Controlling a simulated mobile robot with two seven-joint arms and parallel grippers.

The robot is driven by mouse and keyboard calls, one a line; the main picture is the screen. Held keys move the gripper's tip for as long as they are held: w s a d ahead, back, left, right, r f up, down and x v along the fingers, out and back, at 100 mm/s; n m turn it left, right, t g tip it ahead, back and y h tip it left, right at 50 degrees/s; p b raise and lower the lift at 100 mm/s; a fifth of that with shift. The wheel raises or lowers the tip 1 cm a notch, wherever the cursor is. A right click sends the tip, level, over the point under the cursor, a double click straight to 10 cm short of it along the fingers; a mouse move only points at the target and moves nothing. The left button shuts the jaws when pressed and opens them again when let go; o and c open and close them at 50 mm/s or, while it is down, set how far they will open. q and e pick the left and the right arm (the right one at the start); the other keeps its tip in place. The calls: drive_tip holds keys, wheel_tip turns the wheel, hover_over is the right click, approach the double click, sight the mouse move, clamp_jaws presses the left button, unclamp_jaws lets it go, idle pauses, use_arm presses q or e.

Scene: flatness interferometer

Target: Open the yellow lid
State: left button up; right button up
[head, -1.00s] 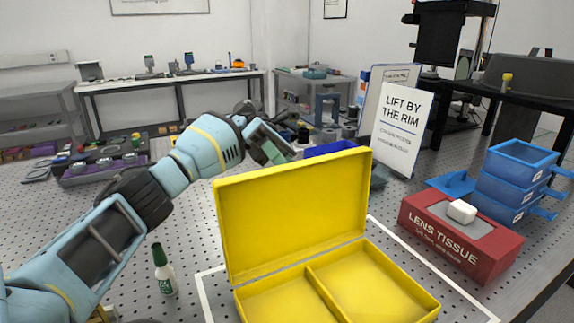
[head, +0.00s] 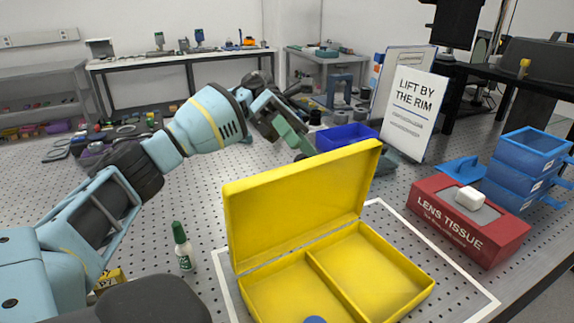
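The yellow lid (head: 300,205) stands raised on its hinge at the back of the yellow box, roughly upright. The open yellow box (head: 375,270) lies below it, with a divider between two compartments. My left gripper (head: 296,140) is above and behind the lid's top edge, with a small gap between them in the picture. Its green fingers point down to the right. Whether they are apart is unclear from this angle.
A blue bin (head: 346,136) and a sign (head: 411,112) stand behind the lid. A red lens tissue box (head: 467,225) and stacked blue trays (head: 525,170) are at right. A green-capped bottle (head: 183,248) stands left of the box. A small blue round thing (head: 315,320) shows at the bottom edge.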

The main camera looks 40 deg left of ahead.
use_arm(q)
drive_tip(key=s+d+r+p, duration=0.1)
drive_tip(key=s+d+p, duration=0.1)
drive_tip(key=s+d, duration=0.4)
drive_tip(key=s, duration=0.3)
drive_tip(key=shift+s+d, duration=0.2)
use_arm(e)
drive_tip(key=r, duration=0.1)
drive_tip(key=w+r, duration=0.1)
drive_tip(key=r, duration=0.1)
drive_tip(key=shift+d, duration=0.2)
use_arm(q)
drive_tip(key=shift+r, duration=0.1)
use_arm(e)
drive_tip(key=shift+w+r+t, duration=0.1)
drive_tip(key=shift+w+t, duration=0.2)
drive_tip(key=shift+r, duration=0.1)
